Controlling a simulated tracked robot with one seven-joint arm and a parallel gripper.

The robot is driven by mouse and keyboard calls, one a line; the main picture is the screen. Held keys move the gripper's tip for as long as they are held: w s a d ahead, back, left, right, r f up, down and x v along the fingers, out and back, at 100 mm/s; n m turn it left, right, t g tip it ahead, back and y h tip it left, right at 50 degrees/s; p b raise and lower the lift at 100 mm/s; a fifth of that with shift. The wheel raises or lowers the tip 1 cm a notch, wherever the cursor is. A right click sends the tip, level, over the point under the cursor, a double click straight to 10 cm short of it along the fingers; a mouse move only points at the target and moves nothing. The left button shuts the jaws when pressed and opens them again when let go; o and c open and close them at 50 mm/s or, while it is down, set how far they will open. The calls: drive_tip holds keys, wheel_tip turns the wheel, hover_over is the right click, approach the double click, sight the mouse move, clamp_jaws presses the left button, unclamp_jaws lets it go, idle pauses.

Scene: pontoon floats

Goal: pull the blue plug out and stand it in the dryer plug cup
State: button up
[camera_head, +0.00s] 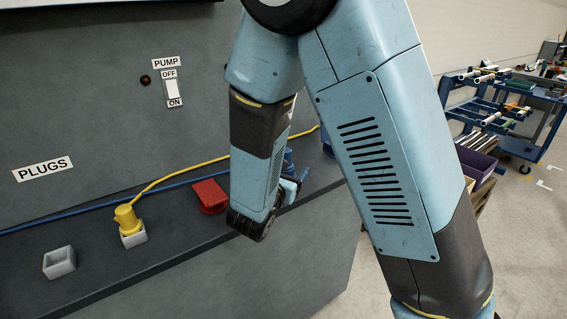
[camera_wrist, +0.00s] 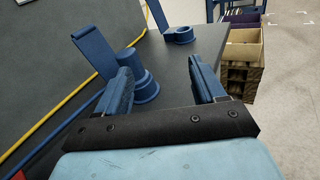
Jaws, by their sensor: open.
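A blue stepped round piece (camera_wrist: 145,88), which looks like the plug or its socket, stands on the dark ledge in the wrist view. It shows between my gripper's fingers, nearer the left one, which partly covers it. My gripper (camera_wrist: 160,68) is open, and I see nothing held. Whether a finger touches the blue piece I cannot tell. In the head view my arm mostly hides this spot. An empty pale square cup (camera_head: 59,262) is at the ledge's left end, under the PLUGS sign. A yellow plug (camera_head: 127,218) stands in a similar cup beside it.
A blue upright flap (camera_wrist: 95,52) stands left of the blue piece, and a low blue ring (camera_wrist: 180,35) lies farther along the ledge. A red piece (camera_head: 209,195) sits right of the yellow plug. Blue (camera_head: 85,211) and yellow cables run along the wall.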

sight(287, 153)
drive_tip(key=a, duration=0.1)
drive_tip(key=a+f+n+t+y, duration=0.1)
drive_tip(key=a+n, duration=0.1)
drive_tip(key=shift+s+a+f+y, duration=0.1)
drive_tip(key=shift+a+f+y, duration=0.15)
drive_tip(key=shift+a+y, duration=0.15)
drive_tip(key=shift+a+f+n+t, duration=0.1)
drive_tip(key=shift+a+n+t, duration=0.1)
drive_tip(key=shift+n+t, duration=0.15)
drive_tip(key=shift+y, duration=0.3)
drive_tip(key=x, duration=0.8)
drive_tip(key=shift+w+d, duration=0.1)
drive_tip(key=shift+w, duration=0.15)
drive_tip(key=shift+x, duration=2.65)
drive_tip(key=shift+f, duration=0.2)
drive_tip(key=c, duration=1.1)
drive_tip(key=shift+r, duration=0.1)
